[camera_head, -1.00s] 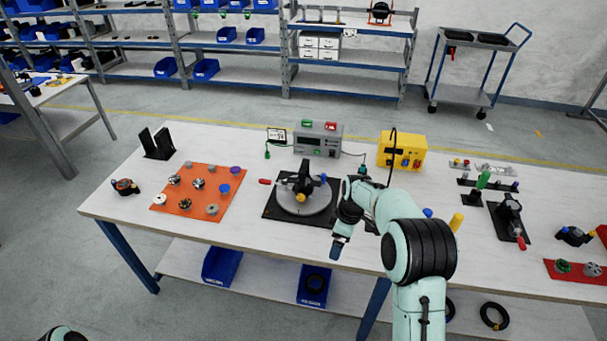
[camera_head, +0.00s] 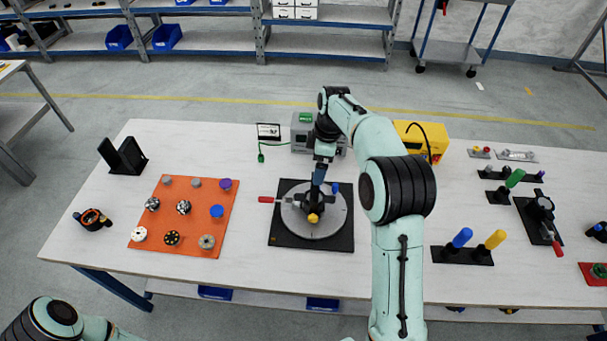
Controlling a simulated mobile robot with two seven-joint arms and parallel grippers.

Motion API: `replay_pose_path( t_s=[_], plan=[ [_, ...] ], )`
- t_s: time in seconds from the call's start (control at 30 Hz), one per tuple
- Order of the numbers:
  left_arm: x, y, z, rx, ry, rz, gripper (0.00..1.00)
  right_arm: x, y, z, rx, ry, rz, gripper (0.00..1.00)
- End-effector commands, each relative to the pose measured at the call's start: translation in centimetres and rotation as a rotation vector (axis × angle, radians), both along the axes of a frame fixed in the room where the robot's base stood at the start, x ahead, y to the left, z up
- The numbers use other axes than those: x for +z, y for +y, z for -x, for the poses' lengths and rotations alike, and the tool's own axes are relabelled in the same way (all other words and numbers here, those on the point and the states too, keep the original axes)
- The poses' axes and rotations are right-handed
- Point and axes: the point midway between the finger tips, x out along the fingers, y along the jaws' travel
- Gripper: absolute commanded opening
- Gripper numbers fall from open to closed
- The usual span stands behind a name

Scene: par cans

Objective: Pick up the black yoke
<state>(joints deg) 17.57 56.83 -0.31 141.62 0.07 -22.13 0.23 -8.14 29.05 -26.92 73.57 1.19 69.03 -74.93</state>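The black yoke (camera_head: 314,205) stands on a round grey plate (camera_head: 326,226) set in a black square base (camera_head: 285,236) at the middle of the table. A yellow-orange knob shows on its front side. My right gripper (camera_head: 318,183) points down at the top of the yoke and covers part of it. I cannot tell whether its fingers touch the yoke or are closed on it. Part of my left arm shows at the bottom left corner. Its gripper is out of view.
An orange mat (camera_head: 200,238) with several small parts lies to the left. Behind stand a grey box (camera_head: 300,131) and a yellow box (camera_head: 438,141). Blue and yellow pegs (camera_head: 462,238) stand to the right.

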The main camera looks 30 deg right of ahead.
Motion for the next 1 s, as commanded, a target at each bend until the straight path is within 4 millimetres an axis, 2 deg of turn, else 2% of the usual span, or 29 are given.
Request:
replay_pose_path(
  t_s=[0.13, 0.4, 0.67, 0.9, 1.0],
  plan=[
    [-0.2, 0.0, 0.5, 0.0, 0.007, 0.0, 0.59, -1.8, 0.1, 0.2, 0.0, 0.008, 0.0, 1.0],
    [-0.5, 0.0, 0.8, 0.001, 0.01, 0.0, 0.59, -6.8, 0.7, -0.1, 0.0, 0.006, 0.0, 1.0],
    [-0.5, 0.0, 0.8, 0.001, 0.01, 0.0, 0.59, -8.8, 0.8, -0.3, -0.002, 0.004, 0.0, 1.0],
    [-0.6, 0.0, 0.9, 0.0, 0.011, 0.0, 0.59, -12.3, 1.2, -0.5, -0.001, 0.005, 0.0, 1.0],
    [-0.6, 0.0, 0.9, 0.0, 0.011, 0.0, 0.59, -13.2, 1.3, -0.6, -0.002, 0.004, 0.0, 1.0]
  ],
)
